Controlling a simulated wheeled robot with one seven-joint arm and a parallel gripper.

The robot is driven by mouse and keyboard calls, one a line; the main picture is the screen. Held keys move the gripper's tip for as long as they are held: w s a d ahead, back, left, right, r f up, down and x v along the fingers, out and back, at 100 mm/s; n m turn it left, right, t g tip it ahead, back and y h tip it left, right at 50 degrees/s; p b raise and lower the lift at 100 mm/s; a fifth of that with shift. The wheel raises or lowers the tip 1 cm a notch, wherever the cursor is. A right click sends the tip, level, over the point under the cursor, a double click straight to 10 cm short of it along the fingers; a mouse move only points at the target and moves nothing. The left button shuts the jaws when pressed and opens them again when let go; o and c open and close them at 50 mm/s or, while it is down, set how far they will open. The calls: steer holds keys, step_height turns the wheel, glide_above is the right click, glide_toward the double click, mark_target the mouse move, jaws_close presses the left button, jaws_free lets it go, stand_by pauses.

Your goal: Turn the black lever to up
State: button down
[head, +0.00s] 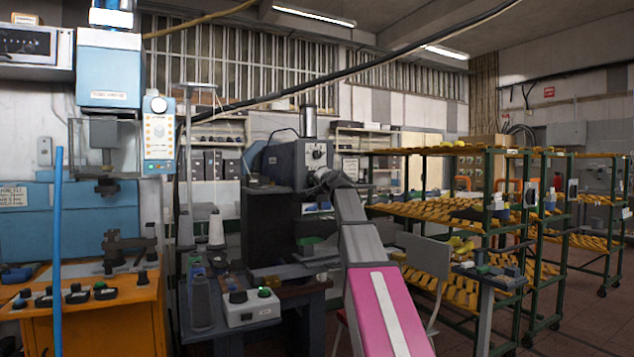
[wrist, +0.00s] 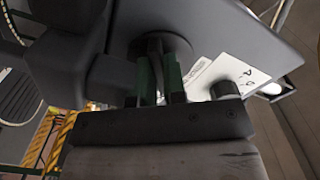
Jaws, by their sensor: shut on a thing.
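The black lever (wrist: 156,46) shows in the wrist view as a dark stem on a round dark base, set on the grey machine face. My gripper (wrist: 160,82) is shut on the lever, with one green-padded finger on each side of it. The far end of the lever is hidden between the fingers. In the head view my gripper (head: 322,177) is small and dark at the right face of the grey machine (head: 286,164). My arm covers the lever there, and its angle cannot be told.
A white label sheet (wrist: 236,75) and a dark round knob (wrist: 224,90) are close to the gripper. A control box (head: 250,307) with a green button stands on the bench below the machine. Green racks of yellow shoe lasts (head: 432,208) stand to the right.

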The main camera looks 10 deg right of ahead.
stand_by(0.4)
steer(key=c, duration=1.2)
jaws_free()
